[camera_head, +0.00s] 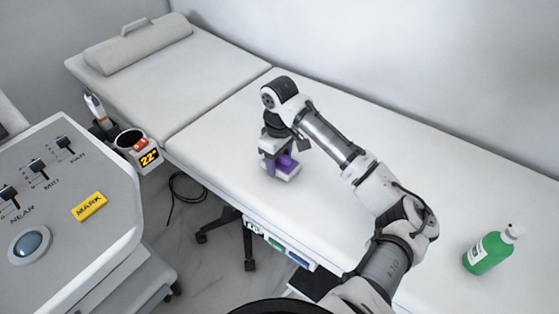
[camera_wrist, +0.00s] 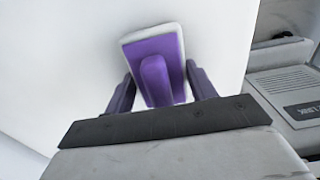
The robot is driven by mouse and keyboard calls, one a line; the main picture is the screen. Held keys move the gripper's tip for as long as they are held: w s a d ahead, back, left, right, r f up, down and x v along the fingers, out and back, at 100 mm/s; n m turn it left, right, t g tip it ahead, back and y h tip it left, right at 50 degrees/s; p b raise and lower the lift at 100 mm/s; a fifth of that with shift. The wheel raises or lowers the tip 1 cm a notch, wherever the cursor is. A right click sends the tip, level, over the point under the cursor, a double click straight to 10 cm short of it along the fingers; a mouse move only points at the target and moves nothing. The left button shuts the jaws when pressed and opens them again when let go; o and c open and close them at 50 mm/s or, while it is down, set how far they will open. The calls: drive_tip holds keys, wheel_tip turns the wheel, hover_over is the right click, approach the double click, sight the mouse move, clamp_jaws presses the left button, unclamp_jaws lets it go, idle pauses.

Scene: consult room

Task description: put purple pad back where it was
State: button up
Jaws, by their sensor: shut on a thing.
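The purple pad (camera_wrist: 152,52) has a purple face with a raised purple grip bar (camera_wrist: 155,82) and a white rim. My gripper (camera_wrist: 160,92) is shut on it, with a dark purple finger at each side of the bar. In the head view the pad (camera_head: 286,167) is at or just above the white couch top (camera_head: 335,205), under my gripper (camera_head: 279,158). I cannot tell whether its underside touches the couch. My fingers hide part of it.
A green bottle (camera_head: 488,250) stands on the couch at the right. A bolster (camera_head: 138,43) lies at the couch's far left. A grey console (camera_head: 70,200) with sliders is at the left, near a holder with a 22° display (camera_head: 149,158). The couch around the pad is clear.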

drive_tip(key=shift+f, duration=0.4)
drive_tip(key=shift+f, duration=0.15)
drive_tip(key=o, duration=1)
drive_tip(key=shift+c, duration=0.2)
